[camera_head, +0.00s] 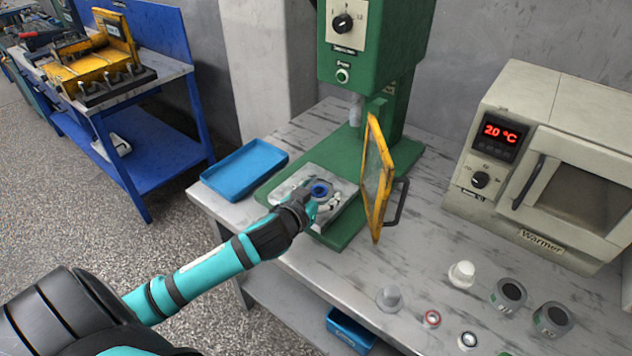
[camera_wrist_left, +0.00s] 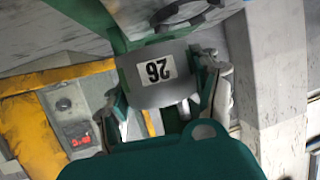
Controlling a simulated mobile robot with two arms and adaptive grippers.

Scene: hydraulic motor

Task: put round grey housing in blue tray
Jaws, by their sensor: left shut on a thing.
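The round grey housing (camera_wrist_left: 146,88) has a white label reading 26 and fills the middle of the left wrist view, between the fingers. My left gripper (camera_wrist_left: 160,100) is shut on it. In the head view my left gripper (camera_head: 312,203) is at the metal plate on the green press base, and the top of the housing (camera_head: 320,190) shows as a dark ring with a blue inside. I cannot tell whether the housing touches the plate. The blue tray (camera_head: 245,170) lies empty on the table, left of the press. My right gripper is not in view.
The green press (camera_head: 375,45) stands behind the plate, with its yellow-framed guard (camera_head: 376,178) just right of the gripper. A warmer (camera_head: 545,160) stands at the right. Several small parts, including a white piece (camera_head: 462,274), lie at the front right. Left of the table is open floor.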

